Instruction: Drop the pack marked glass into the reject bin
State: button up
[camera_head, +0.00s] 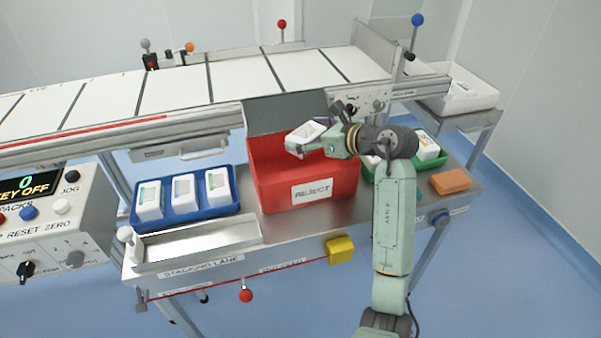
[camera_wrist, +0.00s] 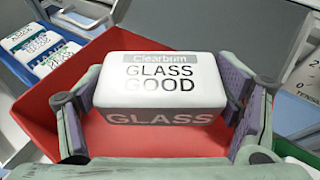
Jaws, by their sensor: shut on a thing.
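The white pack marked glass (camera_wrist: 165,85) is between the two fingers of my gripper (camera_wrist: 160,110) in the wrist view. Its label reads "Clearbrim GLASS GOOD", with "GLASS" on the grey band below. In the head view my gripper (camera_head: 318,143) is shut on the pack (camera_head: 305,134), which is tilted. It is held above the red reject bin (camera_head: 311,192), whose front reads "REJECT" and whose grey lid stands open at the back. The red bin floor (camera_wrist: 150,140) shows below the pack in the wrist view.
A blue tray (camera_head: 190,215) with several white packs stands left of the bin. A green tray (camera_head: 440,158) with packs stands to the right, partly behind my arm. An orange block (camera_head: 451,181) lies near the right end. An empty metal stacking lane (camera_head: 197,244) is in front.

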jog(key=shift+f, duration=0.75)
jog(key=o, duration=1.2)
jog(key=v, duration=1.2)
jog(key=shift+d, duration=0.1)
